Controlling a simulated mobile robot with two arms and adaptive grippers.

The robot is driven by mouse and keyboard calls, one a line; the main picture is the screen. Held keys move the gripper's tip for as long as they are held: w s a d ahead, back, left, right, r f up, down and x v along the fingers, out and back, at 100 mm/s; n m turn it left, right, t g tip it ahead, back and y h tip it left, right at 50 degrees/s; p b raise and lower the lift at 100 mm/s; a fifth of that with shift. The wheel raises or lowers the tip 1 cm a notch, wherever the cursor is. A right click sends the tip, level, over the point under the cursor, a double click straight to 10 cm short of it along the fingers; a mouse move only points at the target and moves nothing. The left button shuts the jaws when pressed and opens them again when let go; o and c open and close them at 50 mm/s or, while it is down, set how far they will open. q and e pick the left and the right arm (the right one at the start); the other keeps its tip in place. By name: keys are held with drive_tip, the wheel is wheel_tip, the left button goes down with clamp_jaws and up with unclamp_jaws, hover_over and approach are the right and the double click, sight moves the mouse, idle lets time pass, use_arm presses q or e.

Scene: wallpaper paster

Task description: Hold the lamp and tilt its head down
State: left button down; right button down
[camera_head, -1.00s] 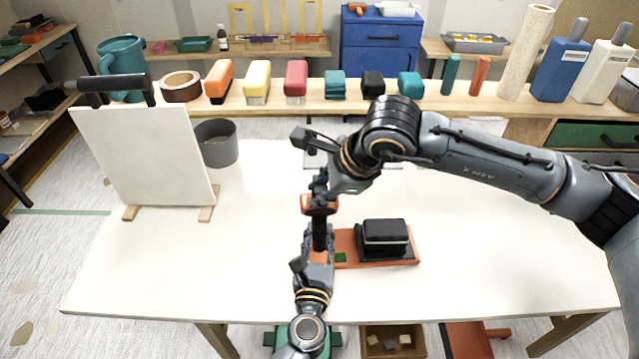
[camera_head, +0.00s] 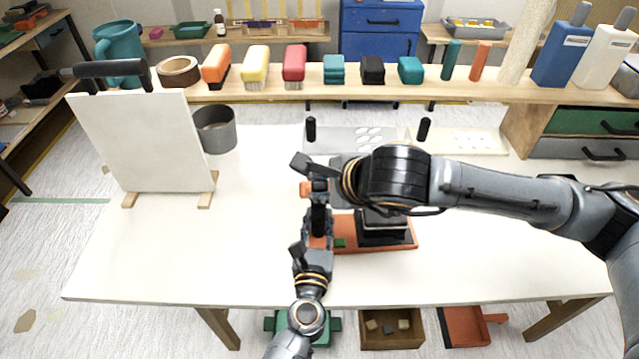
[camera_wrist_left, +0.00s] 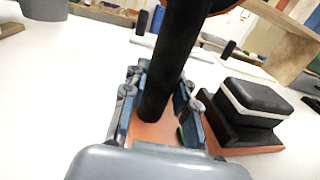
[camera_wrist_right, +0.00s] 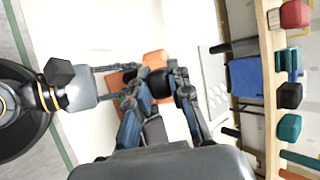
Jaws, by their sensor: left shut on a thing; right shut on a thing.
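The lamp has a black post (camera_head: 319,219), also seen in the left wrist view (camera_wrist_left: 168,70), rising from an orange base (camera_wrist_left: 160,134). Its orange head (camera_wrist_right: 155,62) is largely hidden by my right gripper in the head view; only an orange bit (camera_head: 305,189) shows. My left gripper (camera_head: 318,232) is shut around the lower post, with its fingers on both sides just above the base. My right gripper (camera_head: 322,186) is shut on the lamp's head end at the top of the post; its fingers flank a black part there in the right wrist view.
A black block with a pale band (camera_wrist_left: 250,102) sits on the base's right part. A white board on a stand (camera_head: 145,145) and a grey cup (camera_head: 215,130) stand at the left. A grey plate (camera_head: 350,138) with two black posts lies behind. The front table is clear.

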use_arm(q)
drive_tip(key=shift+s+f, duration=0.1)
drive_tip(key=shift+f, duration=0.2)
use_arm(e)
drive_tip(key=c, duration=1.2)
unclamp_jaws()
drive_tip(key=shift+f, duration=0.1)
drive_tip(key=v, duration=1.2)
drive_tip(key=shift+s+d, duration=0.1)
use_arm(q)
drive_tip(key=c, duration=1.2)
unclamp_jaws()
drive_tip(key=shift+o, duration=1.2)
drive_tip(key=shift+r, duration=0.1)
